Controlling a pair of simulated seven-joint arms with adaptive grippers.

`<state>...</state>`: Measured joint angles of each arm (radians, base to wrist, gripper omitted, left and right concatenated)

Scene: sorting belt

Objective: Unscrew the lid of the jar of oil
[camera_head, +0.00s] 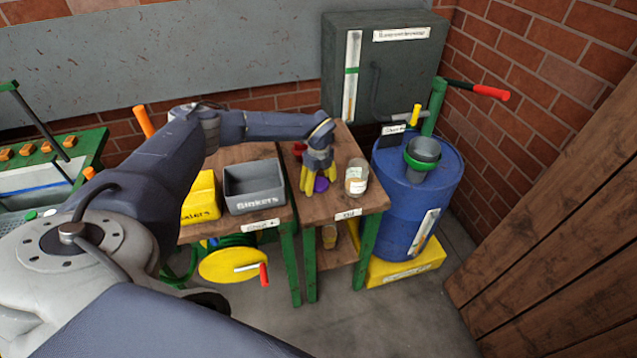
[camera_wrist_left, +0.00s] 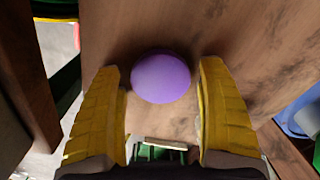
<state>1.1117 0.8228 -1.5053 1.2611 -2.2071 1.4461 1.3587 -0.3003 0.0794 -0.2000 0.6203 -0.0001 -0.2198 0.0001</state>
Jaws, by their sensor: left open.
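A clear glass jar (camera_head: 356,180) with a pale label stands on the right part of the small wooden table; I cannot tell whether its top carries a lid. My left gripper (camera_head: 319,182) points down over the table, left of the jar and apart from it. Its yellow fingers are open. A round, smooth purple object (camera_head: 321,185) lies below and between them; it also shows in the left wrist view (camera_wrist_left: 161,78), just beyond the fingertips. I cannot tell whether it is a lid. My right gripper is not in view.
The wooden table (camera_head: 350,203) bears an "Oil" sign (camera_head: 347,214). A grey "Sinkers" bin (camera_head: 255,188) and a yellow bin (camera_head: 199,200) stand left. A blue barrel (camera_head: 415,200) with a funnel (camera_head: 422,152) stands right. A red object (camera_head: 299,149) lies behind the gripper.

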